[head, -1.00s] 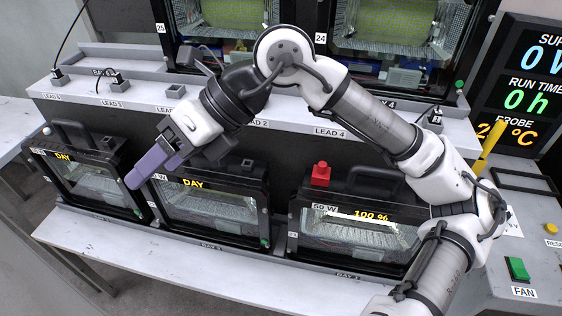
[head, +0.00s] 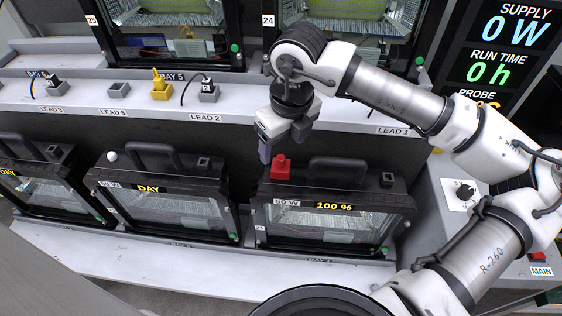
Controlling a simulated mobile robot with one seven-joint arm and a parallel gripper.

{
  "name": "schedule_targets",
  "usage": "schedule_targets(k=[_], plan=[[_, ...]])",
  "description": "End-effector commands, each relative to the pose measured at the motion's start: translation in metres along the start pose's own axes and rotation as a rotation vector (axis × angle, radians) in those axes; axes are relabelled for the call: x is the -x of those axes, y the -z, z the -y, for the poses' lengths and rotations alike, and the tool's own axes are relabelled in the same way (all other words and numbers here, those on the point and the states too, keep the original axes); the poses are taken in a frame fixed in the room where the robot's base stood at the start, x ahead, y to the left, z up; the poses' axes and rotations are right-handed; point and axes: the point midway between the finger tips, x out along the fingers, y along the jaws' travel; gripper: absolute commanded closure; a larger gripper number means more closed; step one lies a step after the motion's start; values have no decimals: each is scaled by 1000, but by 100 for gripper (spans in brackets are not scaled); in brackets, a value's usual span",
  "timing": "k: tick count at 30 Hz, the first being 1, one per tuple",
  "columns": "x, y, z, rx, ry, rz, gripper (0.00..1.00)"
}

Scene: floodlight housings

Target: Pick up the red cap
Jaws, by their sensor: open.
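The red cap (head: 282,168) stands upright on the top left of the right-hand floodlight housing (head: 395,205), whose labels read 50 W and 100 %. My gripper (head: 279,150) points down close above the cap, with a purple finger beside the cap's left side in the picture. The gripper is open and holds nothing. I cannot tell whether a finger touches the cap.
A black handle (head: 338,168) rises right of the cap. Two more housings stand to the left, one with a white knob (head: 112,156). A grey ledge (head: 235,110) behind carries lead sockets and a yellow plug (head: 157,85). The front shelf (head: 150,276) is clear.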

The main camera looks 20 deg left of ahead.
Motion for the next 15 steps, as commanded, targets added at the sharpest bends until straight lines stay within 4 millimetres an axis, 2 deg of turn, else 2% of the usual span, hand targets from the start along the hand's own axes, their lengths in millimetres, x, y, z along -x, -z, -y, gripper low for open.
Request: schedule_targets(k=[5,12,15], plan=[[-11,1,-2,1,-4,-1,30],[-45,2,-3,1,-4,0,30],[-53,2,-3,1,-3,1,30]])
